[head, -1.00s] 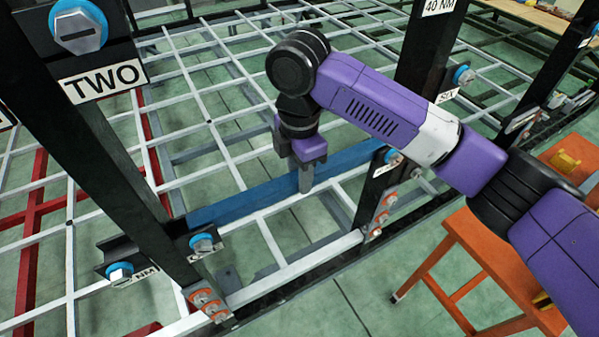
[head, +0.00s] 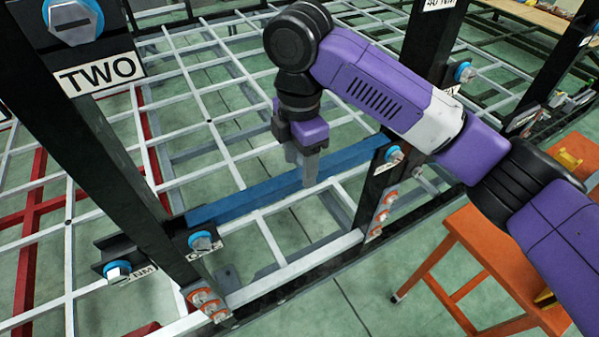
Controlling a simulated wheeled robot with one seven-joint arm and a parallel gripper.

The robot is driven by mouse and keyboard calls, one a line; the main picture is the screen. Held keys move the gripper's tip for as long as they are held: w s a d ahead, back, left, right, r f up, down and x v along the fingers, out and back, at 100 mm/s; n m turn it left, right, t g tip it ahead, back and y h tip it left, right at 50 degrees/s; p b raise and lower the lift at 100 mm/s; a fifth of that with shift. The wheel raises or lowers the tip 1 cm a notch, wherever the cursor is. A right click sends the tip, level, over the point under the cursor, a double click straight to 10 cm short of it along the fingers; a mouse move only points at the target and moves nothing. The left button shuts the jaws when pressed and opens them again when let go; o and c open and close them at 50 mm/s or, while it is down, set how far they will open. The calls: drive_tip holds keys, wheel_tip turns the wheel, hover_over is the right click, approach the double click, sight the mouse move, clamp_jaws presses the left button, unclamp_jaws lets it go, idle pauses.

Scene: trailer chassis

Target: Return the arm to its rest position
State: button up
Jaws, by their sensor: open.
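My purple and black arm (head: 375,92) reaches in from the right edge, bends at a black joint at the upper middle and points down. My gripper (head: 303,172) hangs at its end with grey fingers pointing down. The fingers overlap the blue beam (head: 240,192) in this view; I cannot tell whether they touch it. Nothing shows between the fingers.
A black post with a sign reading TWO (head: 100,75) stands at the left. Another black post (head: 385,190) stands right of the gripper. Blue-ringed bolts (head: 203,242) stick out from the frame. An orange stool (head: 485,240) stands at the right. White grid bars spread behind.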

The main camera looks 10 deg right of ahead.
drive_tip(key=shift+r, duration=2.35)
